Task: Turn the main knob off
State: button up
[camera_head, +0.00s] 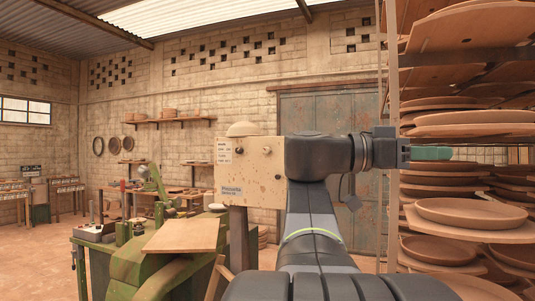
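A beige, speckled control box (250,172) stands on a dark post left of the middle, with small printed labels on its face. A pale dome (243,129) sits on its top; I cannot tell if it is a knob or a lamp. My gripper (440,153), with green fingertips, points right, well to the right of the box and in front of the shelves. It is seen from the side, so its opening does not show. Nothing is seen in it.
A tall rack (450,205) with several clay plates on wooden boards stands close by my gripper on the right. A green machine (135,265) with a wooden board (184,235) stands below left of the box. A worn metal door (325,105) is behind. Floor is open at far left.

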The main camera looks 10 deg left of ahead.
aim_at(239, 149)
jog(key=i+j+u, duration=0.15)
jog(key=i+u, duration=0.15)
jog(key=i, duration=0.25)
jog(key=i+u, duration=0.25)
jog(key=i, duration=0.35)
jog(key=i+l+u, duration=0.2)
jog(key=u, duration=0.25)
jog(key=i+l+u, duration=0.25)
jog(key=u, duration=0.2)
jog(key=i+l+u, duration=0.15)
jog(key=l+u, duration=0.15)
jog(key=u, duration=0.15)
jog(key=i+l+u, duration=0.1)
jog(key=l+u, duration=0.4)
jog(key=j, duration=0.15)
